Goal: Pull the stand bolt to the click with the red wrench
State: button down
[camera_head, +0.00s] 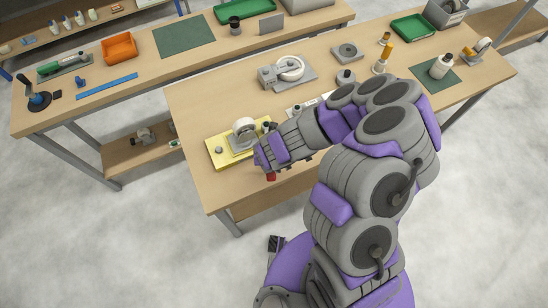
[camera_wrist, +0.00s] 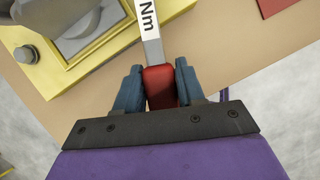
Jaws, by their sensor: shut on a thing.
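My gripper (camera_head: 262,160) is at the near left edge of the middle workbench. In the wrist view, its blue fingers (camera_wrist: 159,72) are shut on the red handle of the wrench (camera_wrist: 158,90). The wrench's pale shaft, marked "Nm", runs away to the top edge; its far end is out of view. A bit of the red handle (camera_head: 271,176) shows below my gripper in the head view. The yellow stand (camera_head: 220,158) lies beside my gripper and shows at upper left in the wrist view (camera_wrist: 92,63). A grey bolt-like knob (camera_wrist: 26,54) sits on it. I cannot tell whether the wrench touches a bolt.
The workbench (camera_head: 200,100) also holds a grey device with a white wheel (camera_head: 290,69), a green tray (camera_head: 410,27) and small bottles. Another bench with an orange bin (camera_head: 119,48) stands at the back left. A red flat patch (camera_wrist: 275,6) shows at upper right in the wrist view.

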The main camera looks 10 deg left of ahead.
jog(key=shift+s+a+m+b, duration=0.15)
jog(key=shift+a+m+b, duration=0.45)
jog(key=shift+a, duration=0.2)
jog(key=shift+r+p, duration=0.8)
jog(key=shift+r, duration=0.3)
jog(key=c, duration=1.2)
grip_release()
jog(key=shift+c, duration=0.2)
grip_shut()
